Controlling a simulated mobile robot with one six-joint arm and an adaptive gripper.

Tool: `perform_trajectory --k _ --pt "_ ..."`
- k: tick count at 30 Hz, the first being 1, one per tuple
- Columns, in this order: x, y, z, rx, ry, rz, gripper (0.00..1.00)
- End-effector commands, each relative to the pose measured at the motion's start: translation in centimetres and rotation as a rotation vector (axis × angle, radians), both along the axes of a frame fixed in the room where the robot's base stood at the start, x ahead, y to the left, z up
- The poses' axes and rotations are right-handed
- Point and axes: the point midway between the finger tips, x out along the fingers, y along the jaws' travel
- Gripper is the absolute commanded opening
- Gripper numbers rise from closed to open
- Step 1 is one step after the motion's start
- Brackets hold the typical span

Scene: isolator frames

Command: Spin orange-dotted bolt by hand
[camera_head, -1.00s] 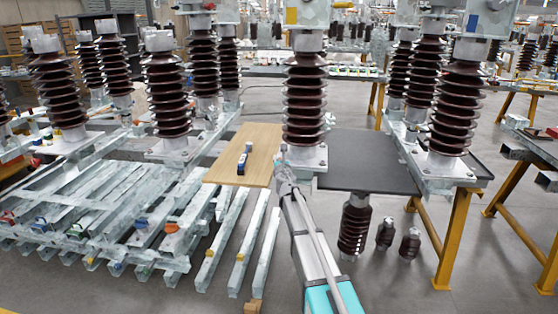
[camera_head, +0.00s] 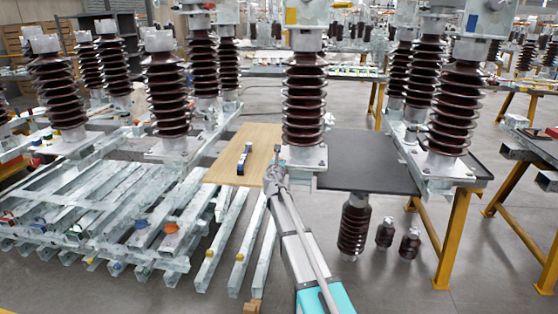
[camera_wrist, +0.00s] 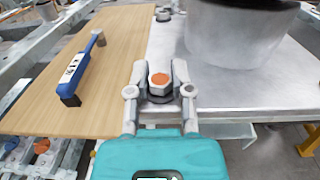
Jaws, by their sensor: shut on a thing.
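The orange-dotted bolt (camera_wrist: 159,82) has a hex head with an orange dot on top and stands upright at the near corner of the metal base plate (camera_wrist: 235,80) in the wrist view. My gripper (camera_wrist: 160,78) has its two fingers on either side of the bolt head and is shut on it. In the head view my gripper (camera_head: 276,166) is at the near left corner of the central insulator's base (camera_head: 303,158); the bolt is too small to make out there.
A blue tool (camera_wrist: 80,70) lies on the wooden board (camera_wrist: 118,95) left of the plate. The brown ribbed insulator (camera_head: 304,100) rises just right of my gripper. A second bolt (camera_wrist: 163,14) sits farther back on the plate. A black mat (camera_head: 365,165) lies to the right.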

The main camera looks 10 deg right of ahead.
Motion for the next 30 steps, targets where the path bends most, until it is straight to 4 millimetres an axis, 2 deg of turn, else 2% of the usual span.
perform_trajectory --k 30 --pt "0.58 0.14 0.01 0.0 0.0 -0.813 0.0"
